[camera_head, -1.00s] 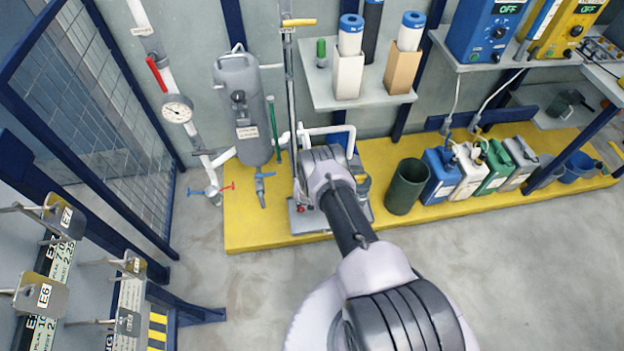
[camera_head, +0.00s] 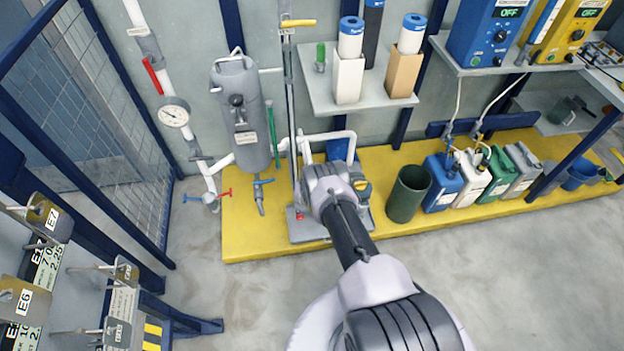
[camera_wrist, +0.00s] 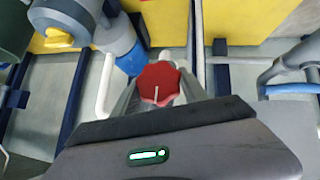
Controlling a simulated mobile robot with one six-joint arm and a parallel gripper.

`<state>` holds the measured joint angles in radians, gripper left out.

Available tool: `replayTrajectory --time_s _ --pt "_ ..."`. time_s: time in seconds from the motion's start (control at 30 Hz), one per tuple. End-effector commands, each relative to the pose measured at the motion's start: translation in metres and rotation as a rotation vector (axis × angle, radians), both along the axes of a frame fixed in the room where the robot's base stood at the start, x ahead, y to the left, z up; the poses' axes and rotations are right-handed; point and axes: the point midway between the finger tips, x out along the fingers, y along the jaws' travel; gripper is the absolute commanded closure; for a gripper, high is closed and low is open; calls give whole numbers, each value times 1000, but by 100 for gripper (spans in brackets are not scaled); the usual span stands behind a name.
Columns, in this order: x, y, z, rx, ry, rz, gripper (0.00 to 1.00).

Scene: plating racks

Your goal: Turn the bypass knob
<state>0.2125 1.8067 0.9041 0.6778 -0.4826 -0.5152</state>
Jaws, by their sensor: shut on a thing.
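The bypass knob, a red lobed knob (camera_wrist: 160,78) with a white pointer line on its face, shows in the middle of the wrist view. It sits on light grey pipework. My gripper (camera_wrist: 158,92) has its grey fingers on either side of the knob and is shut on it. The pointer line runs nearly straight up and down in that view. In the head view my arm hides the knob and the fingertips.
A grey filter housing (camera_head: 239,112) and a gauge (camera_head: 173,114) stand left of my arm. A dark green bin (camera_head: 408,194) and several canisters (camera_head: 440,184) stand right, on the yellow platform (camera_head: 262,241). A shelf (camera_head: 362,103) hangs above. The front floor is clear.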

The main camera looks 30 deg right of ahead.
Motion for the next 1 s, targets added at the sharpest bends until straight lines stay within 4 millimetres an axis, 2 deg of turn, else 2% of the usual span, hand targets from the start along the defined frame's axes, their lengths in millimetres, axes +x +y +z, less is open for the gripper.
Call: replayTrajectory --time_s 0.17,0.7,1.0 --pt "-1 -1 1 46 -11 -1 89" --pt "-1 -3 -3 381 -108 -2 89" --pt "-1 -2 -2 496 -141 -1 89"
